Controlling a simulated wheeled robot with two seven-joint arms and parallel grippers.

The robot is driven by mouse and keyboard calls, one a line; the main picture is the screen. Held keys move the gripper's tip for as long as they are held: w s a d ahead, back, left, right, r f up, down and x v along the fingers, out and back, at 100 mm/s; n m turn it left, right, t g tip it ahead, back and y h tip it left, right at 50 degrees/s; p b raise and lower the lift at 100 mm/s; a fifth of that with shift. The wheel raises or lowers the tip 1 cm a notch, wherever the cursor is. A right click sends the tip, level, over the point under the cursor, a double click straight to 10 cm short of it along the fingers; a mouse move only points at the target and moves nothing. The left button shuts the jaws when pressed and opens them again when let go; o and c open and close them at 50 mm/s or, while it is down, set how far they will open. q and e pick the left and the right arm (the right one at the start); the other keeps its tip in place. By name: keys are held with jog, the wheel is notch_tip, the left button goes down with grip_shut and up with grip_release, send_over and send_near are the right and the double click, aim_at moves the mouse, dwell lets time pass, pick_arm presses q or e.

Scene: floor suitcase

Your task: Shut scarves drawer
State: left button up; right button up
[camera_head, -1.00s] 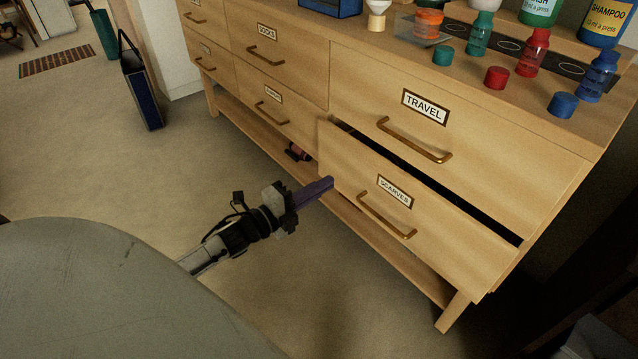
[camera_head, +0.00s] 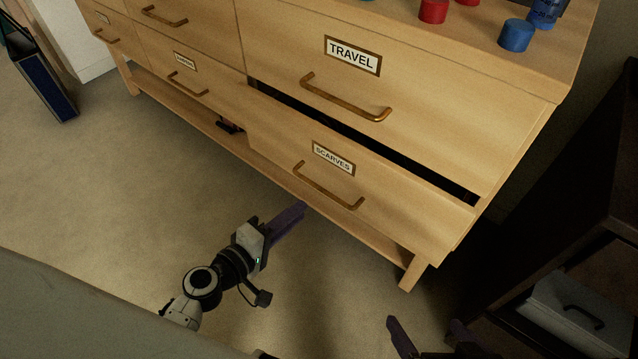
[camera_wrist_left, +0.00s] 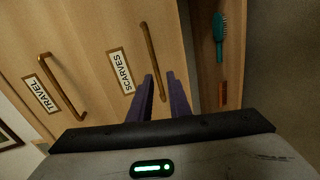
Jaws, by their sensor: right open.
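The scarves drawer (camera_head: 400,205) is a light wood drawer at the lower right of the dresser. It stands partly pulled out, with a dark gap above its front. Its brass handle (camera_head: 328,186) sits below the SCARVES label (camera_head: 333,157); the handle also shows in the left wrist view (camera_wrist_left: 152,58). My left gripper (camera_head: 303,207) is in front of and below the drawer front, near the handle. In the left wrist view its purple fingers (camera_wrist_left: 160,75) are apart with nothing seen held between them. My right gripper (camera_head: 425,325) is open and empty at the bottom edge.
The travel drawer (camera_head: 430,105) above looks closed. Bottle caps stand on the dresser top (camera_head: 480,45). A teal hairbrush (camera_wrist_left: 219,40) lies on the low shelf. A dark cabinet (camera_head: 590,215) with a grey box (camera_head: 565,315) stands at the right.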

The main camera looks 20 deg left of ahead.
aim_at(325, 190)
pick_arm(q)
jog(key=shift+n, duration=0.4)
jog(key=x, duration=0.7)
jog(key=r+x, duration=0.1)
jog(key=x, duration=0.2)
jog(key=shift+w+d+f, duration=0.1)
jog(key=shift+w+d, duration=0.05)
jog(key=shift+d, duration=0.25)
grip_shut()
jog(key=shift+b, duration=0.3)
